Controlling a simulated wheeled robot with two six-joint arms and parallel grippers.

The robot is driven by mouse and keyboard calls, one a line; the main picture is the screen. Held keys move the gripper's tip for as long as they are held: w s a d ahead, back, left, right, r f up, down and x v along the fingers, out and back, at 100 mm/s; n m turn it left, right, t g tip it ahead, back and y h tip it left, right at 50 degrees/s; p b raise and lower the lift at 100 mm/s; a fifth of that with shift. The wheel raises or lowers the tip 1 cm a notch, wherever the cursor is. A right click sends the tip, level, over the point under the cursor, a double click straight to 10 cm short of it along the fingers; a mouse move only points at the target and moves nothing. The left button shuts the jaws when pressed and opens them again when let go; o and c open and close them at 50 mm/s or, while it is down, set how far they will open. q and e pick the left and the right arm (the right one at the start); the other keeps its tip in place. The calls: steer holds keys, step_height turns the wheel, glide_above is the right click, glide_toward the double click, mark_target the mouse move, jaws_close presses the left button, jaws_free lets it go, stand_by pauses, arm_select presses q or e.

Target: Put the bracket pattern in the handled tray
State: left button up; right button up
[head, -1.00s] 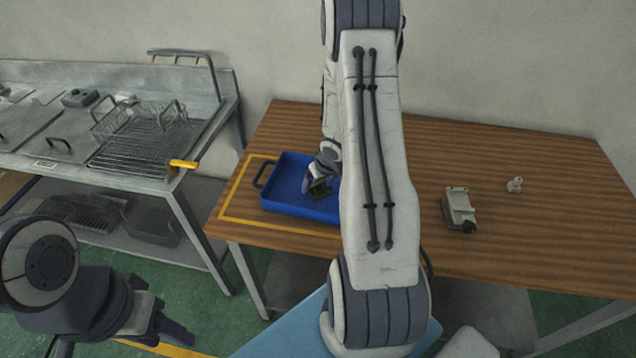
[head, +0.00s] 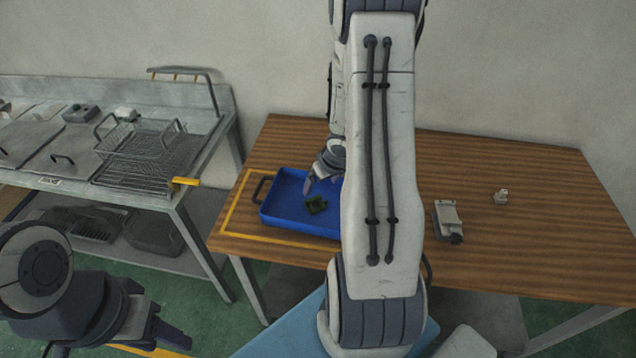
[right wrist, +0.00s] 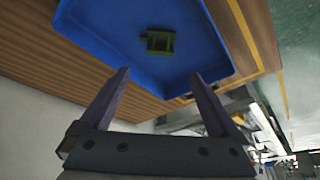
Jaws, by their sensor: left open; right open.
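The bracket pattern, a small dark green piece (head: 316,204), lies on the floor of the blue handled tray (head: 285,221). In the right wrist view the green bracket pattern (right wrist: 158,42) rests on the tray floor (right wrist: 105,45), clear of the tray walls. My right gripper (head: 313,186) is open and empty, a little above the tray and apart from the bracket. Its two spread fingers show in the right wrist view (right wrist: 160,80). My left gripper (head: 172,342) is open and empty at the lower left, away from the table. My right arm hides the tray's right end.
A yellow outline on the wooden table (head: 520,240) surrounds the tray. A grey and white device (head: 447,220) and a small pale part (head: 501,196) sit right of my arm. A metal bench (head: 60,175) with a wire basket (head: 142,150) stands at left.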

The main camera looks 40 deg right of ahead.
steer(key=a+r+n+h, duration=0.1)
steer(key=a+r+n, duration=0.1)
steer(key=a+r, duration=0.5)
steer(key=a+r+n, duration=0.2)
steer(key=a+r, duration=0.2)
steer(key=a, duration=0.6)
steer(key=s+a+r+n+g+y, duration=0.1)
steer(key=s+a+r+n+g, duration=0.1)
steer(key=s+a, duration=0.6)
steer(key=s+a+r+n+g+y, duration=0.1)
steer(key=s+a+r+n+g, duration=0.1)
steer(key=s+a, duration=0.7)
step_height(320, 180, up, 2)
steer(key=shift+s+a+r+n+y, duration=0.15)
steer(key=shift+s+n+y, duration=0.15)
steer(key=shift+s+n, duration=0.55)
steer(key=shift+s+m, duration=0.2)
steer(key=shift+m, duration=0.15)
